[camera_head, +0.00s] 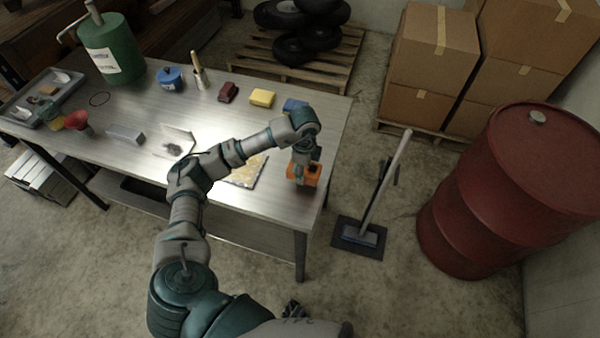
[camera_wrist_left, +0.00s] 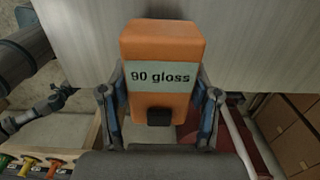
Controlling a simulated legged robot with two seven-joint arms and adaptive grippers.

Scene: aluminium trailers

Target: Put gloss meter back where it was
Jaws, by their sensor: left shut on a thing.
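The gloss meter (camera_head: 304,175) is an orange box near the right end of the metal table (camera_head: 225,206). In the left wrist view the gloss meter (camera_wrist_left: 163,42) carries a pale label reading "90 gloss" and has a dark square part at its lower end. My left gripper (camera_head: 303,160) reaches down over it from above. In the left wrist view the fingers of my left gripper (camera_wrist_left: 160,110) are closed on both sides of the orange box. I cannot tell whether its underside touches the tabletop. My right gripper is not clearly in view.
A patterned panel (camera_head: 247,171) lies left of the gloss meter. A blue block (camera_head: 294,105), a yellow block (camera_head: 262,98) and a dark red block (camera_head: 228,92) sit along the back edge. A broom (camera_head: 384,185) and a red drum (camera_head: 510,190) stand right of the table.

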